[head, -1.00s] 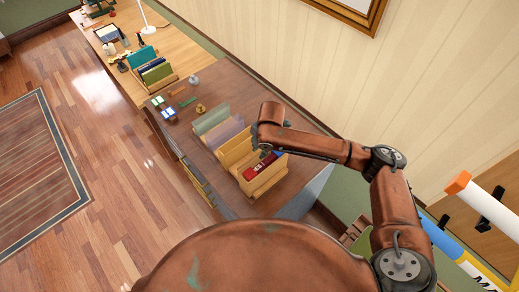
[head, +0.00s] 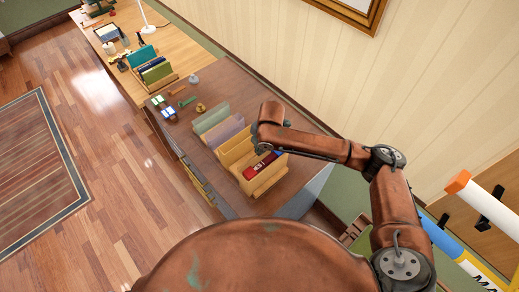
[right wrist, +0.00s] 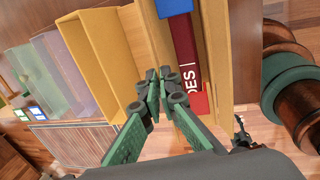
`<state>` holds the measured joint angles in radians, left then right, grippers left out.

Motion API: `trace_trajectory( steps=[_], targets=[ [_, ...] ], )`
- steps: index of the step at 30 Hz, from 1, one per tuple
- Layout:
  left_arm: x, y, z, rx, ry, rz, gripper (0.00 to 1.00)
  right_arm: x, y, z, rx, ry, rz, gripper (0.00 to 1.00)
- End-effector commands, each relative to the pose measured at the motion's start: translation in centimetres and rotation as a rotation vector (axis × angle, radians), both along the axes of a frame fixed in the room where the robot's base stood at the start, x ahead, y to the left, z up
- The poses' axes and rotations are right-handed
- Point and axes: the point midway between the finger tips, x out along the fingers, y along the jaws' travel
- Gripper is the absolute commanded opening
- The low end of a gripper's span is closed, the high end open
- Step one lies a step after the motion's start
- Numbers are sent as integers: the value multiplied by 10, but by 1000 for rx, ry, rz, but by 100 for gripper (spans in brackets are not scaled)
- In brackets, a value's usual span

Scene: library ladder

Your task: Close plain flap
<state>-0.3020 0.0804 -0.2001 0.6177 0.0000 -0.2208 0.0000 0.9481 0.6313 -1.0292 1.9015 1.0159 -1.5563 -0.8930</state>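My right gripper (right wrist: 159,76) has dark fingertips close together on green fingers, and looks shut. It is over the tan wooden holder (right wrist: 220,55). Its tips are near the holder's tan panel (right wrist: 150,45); I cannot tell if they touch. In the head view my right arm reaches over the desk and hides the fingers. Another plain tan panel (right wrist: 92,55) leans to the left, and it shows in the head view (head: 233,150). I cannot tell for sure which panel is the plain flap. A dark red book (right wrist: 187,60) stands in the holder. My left gripper is out of view.
A purple panel (head: 227,131) and a pale green panel (head: 211,119) stand beside the tan ones on the dark desk (head: 215,80). A blue item (right wrist: 173,7) and a red item (right wrist: 199,100) are by the book. The patterned wall stands behind the desk.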

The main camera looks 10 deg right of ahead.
Motion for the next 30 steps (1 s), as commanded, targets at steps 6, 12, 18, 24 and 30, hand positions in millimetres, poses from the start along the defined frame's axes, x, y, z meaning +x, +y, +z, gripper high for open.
trace_trajectory(
  steps=[6, 12, 18, 24, 30],
  targets=[
    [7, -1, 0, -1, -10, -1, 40, -3, -3, -2, 28, -39, -1, 0],
    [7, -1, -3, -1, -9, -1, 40, -8, -6, -5, 98, -133, -1, 0],
    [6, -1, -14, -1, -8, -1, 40, -13, -10, -10, 188, -256, -2, 0],
    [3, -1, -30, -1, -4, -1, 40, -17, -13, -14, 269, -368, -2, 0],
    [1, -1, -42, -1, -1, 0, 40, -20, -15, -16, 326, -448, -2, 0]
  ],
)
